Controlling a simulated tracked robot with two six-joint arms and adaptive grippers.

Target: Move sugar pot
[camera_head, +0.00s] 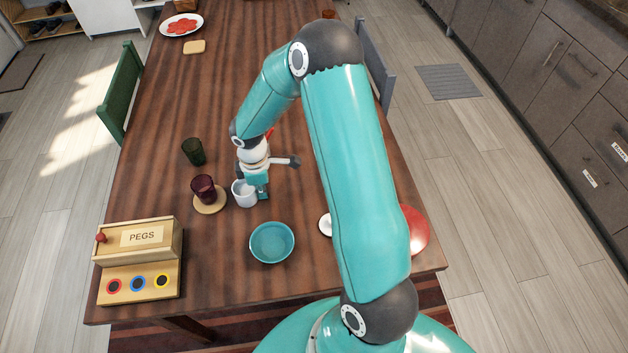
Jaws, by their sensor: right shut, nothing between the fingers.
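A small white pot or cup (243,194), which may be the sugar pot, stands upright on the wooden table, left of the teal bowl's upper edge. My right gripper (262,194) points down right beside its right side. The gripper is shut and holds nothing. I cannot tell whether its fingers touch the white pot. My right arm covers the middle of the table and hides what lies behind it. My left gripper is not in view.
A dark red cup (204,188) on a round coaster (209,204) stands close left of the white pot. A dark green cup (193,151) is behind. A teal bowl (272,243) and a wooden PEGS box (139,262) are nearer. A red item (415,231) is partly hidden at right.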

